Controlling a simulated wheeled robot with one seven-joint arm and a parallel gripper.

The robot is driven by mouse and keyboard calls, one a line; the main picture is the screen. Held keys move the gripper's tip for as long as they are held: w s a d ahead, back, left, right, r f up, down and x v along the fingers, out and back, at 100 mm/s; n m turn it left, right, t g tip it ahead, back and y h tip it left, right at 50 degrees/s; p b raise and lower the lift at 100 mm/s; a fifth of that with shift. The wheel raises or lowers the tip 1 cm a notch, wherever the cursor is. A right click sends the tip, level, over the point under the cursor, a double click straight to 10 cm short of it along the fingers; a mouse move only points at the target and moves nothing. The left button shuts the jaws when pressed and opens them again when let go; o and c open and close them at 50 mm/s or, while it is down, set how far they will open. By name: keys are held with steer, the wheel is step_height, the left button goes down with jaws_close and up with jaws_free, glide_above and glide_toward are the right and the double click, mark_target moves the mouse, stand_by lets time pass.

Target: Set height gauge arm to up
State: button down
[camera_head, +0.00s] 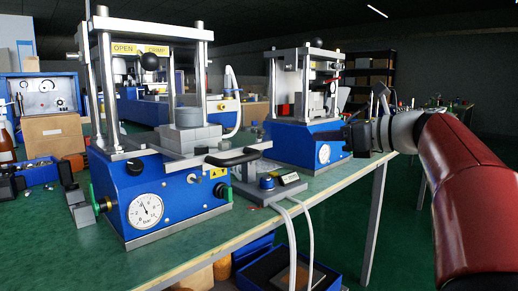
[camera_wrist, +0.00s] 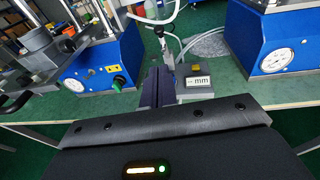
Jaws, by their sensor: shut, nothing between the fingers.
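A height gauge with a small white display marked "mm" (camera_wrist: 198,81) and a yellow button (camera_wrist: 195,68) stands on a grey base in the wrist view. A slim metal upright (camera_wrist: 168,52) rises behind its left side. I cannot make out clearly where the gauge's arm sits. My gripper (camera_wrist: 160,72) is shut and empty, its dark fingers together just left of the display, overlapping the gauge in the picture. I cannot tell whether they touch it. In the head view my gripper (camera_head: 357,137) is at the right end of the bench, beside the farther press.
Blue presses flank the gauge in the wrist view, one at left (camera_wrist: 80,75) and one at right (camera_wrist: 285,50). White hoses (camera_wrist: 205,25) curl behind it. In the head view a near press (camera_head: 170,203) and a farther press (camera_head: 300,143) stand on the green bench (camera_head: 185,250).

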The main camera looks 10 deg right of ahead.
steer(key=r+x, duration=0.1)
steer(key=x, duration=1.2)
steer(key=shift+w+a, duration=0.3)
steer(key=shift+w, duration=0.1)
steer(key=shift+r, duration=0.15)
steer(key=p, duration=0.3)
steer(key=w+a+r+p, duration=0.1)
steer(key=p, duration=0.3)
steer(key=shift+w+g+h, duration=0.3)
steer(key=shift+g+h, duration=0.1)
